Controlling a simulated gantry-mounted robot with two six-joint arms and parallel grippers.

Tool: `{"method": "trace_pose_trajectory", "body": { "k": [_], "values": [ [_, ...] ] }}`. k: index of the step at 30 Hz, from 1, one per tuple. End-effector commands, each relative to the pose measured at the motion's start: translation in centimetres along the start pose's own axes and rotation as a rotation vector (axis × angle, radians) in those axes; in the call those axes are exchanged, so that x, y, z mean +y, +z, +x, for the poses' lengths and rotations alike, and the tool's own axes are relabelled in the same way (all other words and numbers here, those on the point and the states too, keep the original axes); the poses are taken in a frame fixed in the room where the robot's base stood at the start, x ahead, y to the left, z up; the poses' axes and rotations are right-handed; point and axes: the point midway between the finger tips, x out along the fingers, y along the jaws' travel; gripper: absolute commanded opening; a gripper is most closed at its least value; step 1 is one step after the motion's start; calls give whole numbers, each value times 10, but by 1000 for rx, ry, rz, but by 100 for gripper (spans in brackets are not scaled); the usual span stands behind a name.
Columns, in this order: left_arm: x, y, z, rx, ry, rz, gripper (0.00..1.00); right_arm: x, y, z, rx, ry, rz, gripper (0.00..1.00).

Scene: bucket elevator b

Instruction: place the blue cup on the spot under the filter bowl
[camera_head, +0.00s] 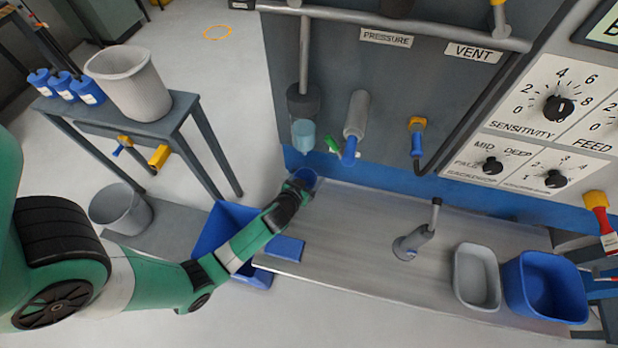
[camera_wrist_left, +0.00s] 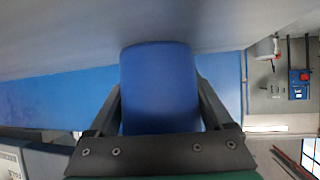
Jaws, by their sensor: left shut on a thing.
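The blue cup (camera_head: 306,177) is at the far left end of the metal bench, just below the filter bowl (camera_head: 303,134), a translucent bluish bowl under a dark cap on the panel. My left gripper (camera_head: 297,185) is shut on the cup. In the left wrist view the cup (camera_wrist_left: 160,88) fills the space between the two fingers (camera_wrist_left: 160,112). The gripper hides much of the cup in the head view, and I cannot tell whether its base touches the bench. The spot under the bowl is not visible. My right gripper is not in view.
The metal bench (camera_head: 350,225) is clear in the middle. A small metal fixture (camera_head: 412,243), a grey tub (camera_head: 477,276) and a blue bin (camera_head: 545,288) stand to the right. A green-handled valve (camera_head: 333,147) and a grey cylinder (camera_head: 356,115) are right of the bowl.

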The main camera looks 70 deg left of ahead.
Motion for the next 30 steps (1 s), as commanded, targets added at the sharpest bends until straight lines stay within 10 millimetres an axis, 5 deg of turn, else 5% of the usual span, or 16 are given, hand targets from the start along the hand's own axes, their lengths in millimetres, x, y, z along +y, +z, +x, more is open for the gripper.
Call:
{"method": "trace_pose_trajectory", "body": {
  "k": [3,13,24,30],
  "values": [
    [0,1,0,0,0,0,100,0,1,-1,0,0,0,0],
    [0,-3,-5,-1,0,1,100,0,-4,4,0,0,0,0],
    [1,-3,-88,-1,3,4,100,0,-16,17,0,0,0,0],
    [1,-2,-117,-1,2,3,100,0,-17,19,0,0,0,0]
  ]
}}
